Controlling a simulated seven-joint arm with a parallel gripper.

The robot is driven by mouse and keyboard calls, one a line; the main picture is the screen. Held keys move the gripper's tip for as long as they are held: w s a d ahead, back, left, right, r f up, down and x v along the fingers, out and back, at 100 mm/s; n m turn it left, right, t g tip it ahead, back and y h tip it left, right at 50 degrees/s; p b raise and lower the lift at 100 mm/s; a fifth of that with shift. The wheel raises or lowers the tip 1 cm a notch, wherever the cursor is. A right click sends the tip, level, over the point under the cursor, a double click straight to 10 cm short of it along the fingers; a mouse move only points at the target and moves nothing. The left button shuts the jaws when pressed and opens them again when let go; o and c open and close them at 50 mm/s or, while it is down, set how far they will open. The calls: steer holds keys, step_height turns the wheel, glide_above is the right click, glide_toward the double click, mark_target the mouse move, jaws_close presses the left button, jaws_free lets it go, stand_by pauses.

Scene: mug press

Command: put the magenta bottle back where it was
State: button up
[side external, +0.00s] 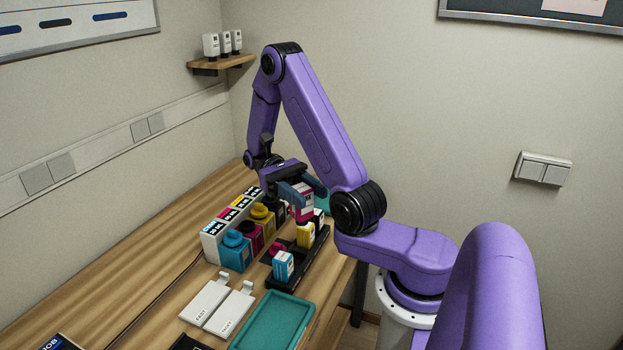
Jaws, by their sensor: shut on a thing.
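My gripper (301,197) is shut on a magenta-and-white bottle (302,207) and holds it above the far part of a black rack (290,245). The fingers partly cover the bottle. A cyan-and-white bottle (284,266) stands at the near end of the rack. A yellow-and-white bottle (306,235) and a dark one (319,217) stand farther along it. A small magenta piece (278,249) shows beside the cyan bottle; I cannot tell what it is.
Left of the rack, a white labelled unit (213,245) has cyan (237,252), magenta, yellow and black tanks in a row. Two white labelled plates (206,301) and a teal tray (273,318) lie in front.

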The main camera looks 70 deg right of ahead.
steer(key=w+a+r+m+t+y, duration=0.3)
steer(key=w+m+t, duration=0.1)
steer(key=m+t, duration=0.75)
steer(key=w+a+r+m+t+y, duration=0.2)
steer(key=w+r+m+t+y, duration=0.25)
steer(key=m+t, duration=0.65)
steer(key=d+r+m+t+h, duration=0.8)
steer(key=d+r+t+h, duration=0.35)
steer(key=h, duration=0.45)
steer(key=shift+s+d+f, duration=0.1)
steer(key=shift+f, duration=9.45)
steer(key=shift+d+f, duration=0.1)
steer(key=shift+f, duration=9.45)
steer(key=shift+f, duration=0.5)
steer(key=o, duration=1.3)
